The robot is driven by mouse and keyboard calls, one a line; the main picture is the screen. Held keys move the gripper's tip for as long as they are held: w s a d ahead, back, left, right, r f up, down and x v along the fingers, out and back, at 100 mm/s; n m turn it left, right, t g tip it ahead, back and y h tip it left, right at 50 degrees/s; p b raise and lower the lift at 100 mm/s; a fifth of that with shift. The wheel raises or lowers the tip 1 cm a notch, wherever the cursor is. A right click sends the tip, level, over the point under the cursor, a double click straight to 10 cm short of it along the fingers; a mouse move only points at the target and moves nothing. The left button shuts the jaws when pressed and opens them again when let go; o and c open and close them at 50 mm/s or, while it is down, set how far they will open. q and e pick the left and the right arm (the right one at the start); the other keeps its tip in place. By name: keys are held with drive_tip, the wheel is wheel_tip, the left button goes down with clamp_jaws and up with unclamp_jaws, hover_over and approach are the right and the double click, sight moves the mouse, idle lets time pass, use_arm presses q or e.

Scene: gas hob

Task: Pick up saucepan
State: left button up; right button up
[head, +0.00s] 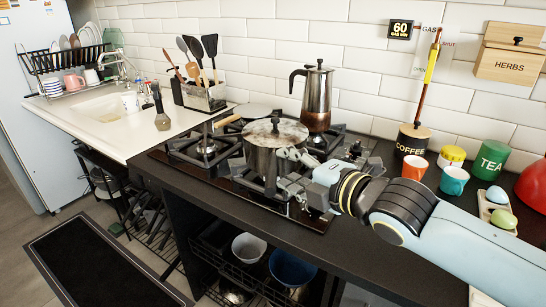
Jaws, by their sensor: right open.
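The saucepan (268,158) is a shiny steel pot with what looks like a lid and a dark knob on top. It stands upright on the gas hob (318,226), on the front right part. A short wooden handle (226,121) points from it to the back left. My right gripper (287,173) comes in from the right and is open at the front right side of the saucepan. It overlaps the pan's lower right side in the picture; I cannot tell whether they touch. My left gripper is not in view.
A moka pot (317,95) stands behind the saucepan. A utensil holder (205,97) is at the back left, beside the sink (100,108). A coffee canister (412,142), orange cup (415,166), teal mug (454,181) and tea canister (490,160) stand to the right.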

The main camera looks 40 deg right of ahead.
sight(273, 158)
drive_tip(key=x, duration=0.5)
drive_tip(key=shift+w+d+f, duration=0.1)
drive_tip(key=shift+w+f, duration=0.05)
drive_tip(key=shift+w+b, duration=0.25)
drive_tip(key=shift+b, duration=0.05)
drive_tip(key=c, duration=0.3)
clamp_jaws()
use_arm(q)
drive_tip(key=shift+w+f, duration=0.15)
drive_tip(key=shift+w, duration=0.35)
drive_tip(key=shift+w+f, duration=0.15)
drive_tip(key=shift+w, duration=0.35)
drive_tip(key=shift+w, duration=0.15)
